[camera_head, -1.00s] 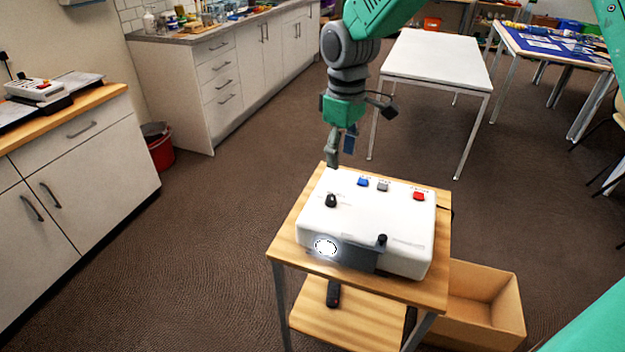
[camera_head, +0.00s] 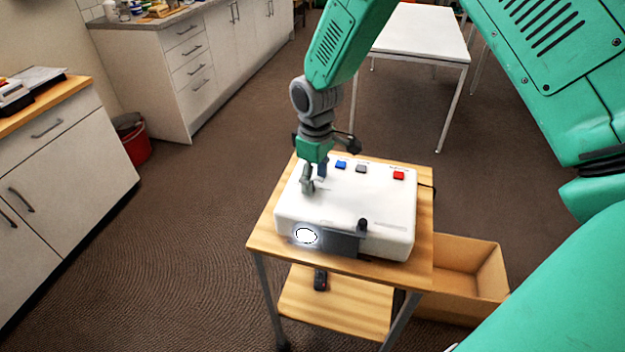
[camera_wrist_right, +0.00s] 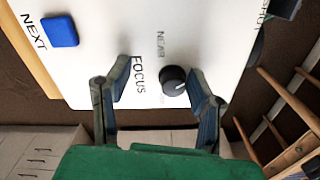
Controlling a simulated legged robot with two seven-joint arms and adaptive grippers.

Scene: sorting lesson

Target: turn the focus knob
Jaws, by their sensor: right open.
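The white projector (camera_head: 350,205) stands on a small wooden-topped table. Its round black focus knob (camera_wrist_right: 173,80), with a pale pointer line, shows in the right wrist view beside the printed words FOCUS and NEAR. My right gripper (camera_head: 314,184) points down over the projector's left part in the head view and hides the knob there. In the right wrist view the gripper (camera_wrist_right: 157,72) is open. The knob appears between its two fingers, closer to the right-hand one. I cannot tell whether that finger touches it. My left gripper is not in view.
Blue (camera_head: 341,164), grey (camera_head: 361,168) and red (camera_head: 398,174) buttons sit along the projector's back edge. A dark upright knob (camera_head: 362,225) stands near its front. A remote (camera_head: 320,280) lies on the lower shelf (camera_head: 350,307). A cardboard box (camera_head: 480,283) is at the right.

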